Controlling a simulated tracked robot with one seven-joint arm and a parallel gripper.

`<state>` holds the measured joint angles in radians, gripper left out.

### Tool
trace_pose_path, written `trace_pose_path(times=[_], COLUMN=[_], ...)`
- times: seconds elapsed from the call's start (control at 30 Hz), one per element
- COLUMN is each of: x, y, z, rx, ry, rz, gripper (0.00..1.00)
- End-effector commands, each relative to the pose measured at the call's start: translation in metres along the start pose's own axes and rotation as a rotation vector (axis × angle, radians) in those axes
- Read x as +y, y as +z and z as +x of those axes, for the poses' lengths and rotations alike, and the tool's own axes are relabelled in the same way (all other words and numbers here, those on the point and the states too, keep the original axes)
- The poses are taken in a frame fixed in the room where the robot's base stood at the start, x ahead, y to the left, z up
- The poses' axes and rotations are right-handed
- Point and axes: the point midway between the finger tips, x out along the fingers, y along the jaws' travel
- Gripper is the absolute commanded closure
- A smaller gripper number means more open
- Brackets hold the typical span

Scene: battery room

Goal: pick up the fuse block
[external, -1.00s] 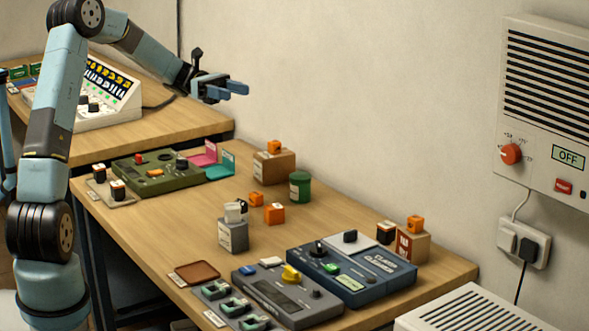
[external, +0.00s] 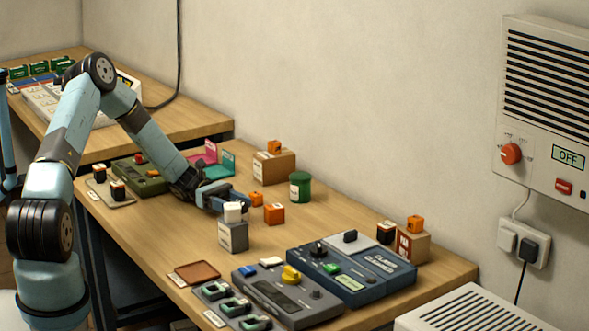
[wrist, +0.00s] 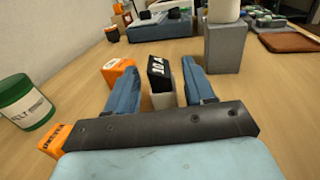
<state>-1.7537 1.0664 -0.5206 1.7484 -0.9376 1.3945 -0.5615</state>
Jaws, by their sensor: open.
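The fuse block seems to be the small pale block with a black, white-lettered cap (wrist: 160,72). In the wrist view it stands upright between the two blue fingers of my gripper (wrist: 157,80). The fingers are open, one on each side, with a gap visible; contact cannot be made out. In the external view my gripper (external: 236,198) is low over the table, behind the grey box (external: 233,237) with a white cylinder on top. The fuse block is hidden there by the gripper and this cylinder.
An orange cube (external: 274,213) stands close to the fingers; another orange block (wrist: 55,140) is at the wrist view's lower left. A green jar (external: 300,187) and cardboard box (external: 273,167) stand behind. Blue and grey devices (external: 350,268) fill the front right.

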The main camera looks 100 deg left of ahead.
Motion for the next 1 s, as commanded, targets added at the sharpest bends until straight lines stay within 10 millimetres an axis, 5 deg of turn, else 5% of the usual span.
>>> trace_pose_path(times=[0.43,0.73,1.0], x=[0.000,0.000,0.000], y=[0.000,0.001,0.001], z=[0.042,0.048,0.048], rx=[0.001,0.000,0.001], ry=[-0.001,0.000,0.000], rz=[-0.001,-0.001,-0.001], gripper=[0.47,0.47,0.71])
